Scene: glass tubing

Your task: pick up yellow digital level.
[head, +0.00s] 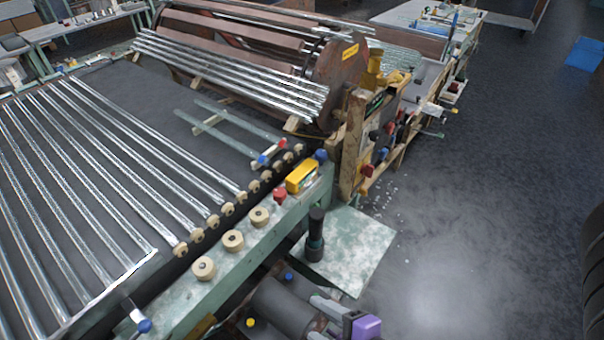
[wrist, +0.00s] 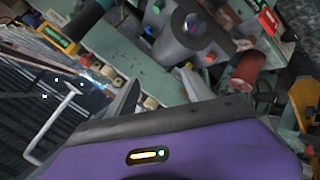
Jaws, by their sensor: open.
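The yellow digital level (head: 301,177) lies on the green rail of the glass-tube bench, near its right corner, with a small pale display patch on its side. A yellow block that looks like the same level shows at the upper left of the wrist view (wrist: 58,39). My gripper (head: 318,318), with a purple body and grey fingers, is at the bottom of the head view. It is open and empty, well apart from the level and nearer the camera. In the wrist view its purple casing fills the bottom and hides what lies below.
A red knob (head: 280,195) and several cream rollers (head: 233,240) line the rail near the level. A black upright cylinder (head: 315,235) stands on a pale green plate. A grey drum-shaped unit (head: 283,300) lies beside my gripper. Open floor (head: 480,220) is on the right.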

